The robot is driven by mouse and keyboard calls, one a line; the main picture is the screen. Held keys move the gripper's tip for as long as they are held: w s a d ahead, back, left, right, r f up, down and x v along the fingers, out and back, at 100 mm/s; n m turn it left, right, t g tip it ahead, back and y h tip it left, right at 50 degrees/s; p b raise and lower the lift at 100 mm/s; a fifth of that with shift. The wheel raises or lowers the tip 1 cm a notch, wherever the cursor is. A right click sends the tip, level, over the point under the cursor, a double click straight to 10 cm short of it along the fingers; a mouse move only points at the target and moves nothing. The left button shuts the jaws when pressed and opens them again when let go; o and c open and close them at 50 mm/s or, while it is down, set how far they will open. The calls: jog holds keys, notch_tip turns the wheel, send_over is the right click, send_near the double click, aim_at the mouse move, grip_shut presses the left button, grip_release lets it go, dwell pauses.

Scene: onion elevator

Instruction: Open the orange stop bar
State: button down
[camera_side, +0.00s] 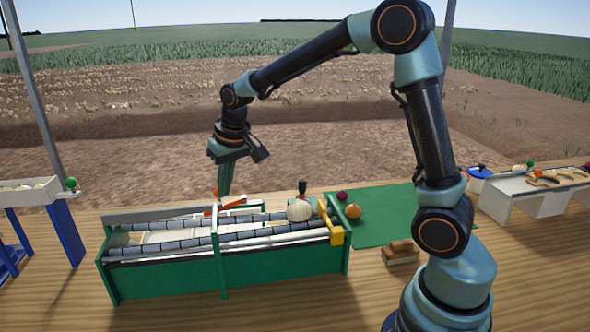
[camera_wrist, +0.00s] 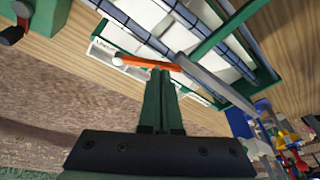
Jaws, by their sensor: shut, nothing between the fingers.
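The orange stop bar (camera_wrist: 140,62) lies near the far-left end of the elevator in the wrist view, with a white round knob (camera_wrist: 118,61) at one end. In the side view the orange bar (camera_side: 210,211) shows just below my gripper. My gripper (camera_side: 222,192) points down beside the bar, its green fingers closed together and empty. In the wrist view the fingertips (camera_wrist: 160,72) lie right at the bar; I cannot tell whether they touch it. The green elevator (camera_side: 170,275) has grey segmented rollers along its top.
A yellow part (camera_side: 336,236) sits on the elevator's right end. A green mat (camera_side: 385,232) holds a dark red onion (camera_side: 342,196) and an orange one (camera_side: 353,211). A brown block (camera_side: 400,252) lies in front. White-topped stands are at both sides.

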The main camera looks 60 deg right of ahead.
jog(key=shift+w, duration=1.2)
jog(key=shift+w+d, duration=0.1)
jog(key=shift+s+a+r, duration=0.1)
jog(key=shift+s+a, duration=0.15)
jog(key=shift+s, duration=0.05)
jog(key=s, duration=0.1)
jog(key=s+a+r, duration=0.1)
jog(key=s+a, duration=0.1)
jog(key=shift+r, duration=0.35)
jog(key=a+v, duration=0.1)
jog(key=v, duration=0.8)
jog(key=s+d+f+n+t, duration=0.1)
jog(key=s+f, duration=0.1)
jog(key=s, duration=0.5)
jog(key=s+d+f+n+t, duration=0.1)
jog(key=s+f, duration=0.1)
jog(key=s, duration=0.6)
jog(key=shift+d, duration=0.2)
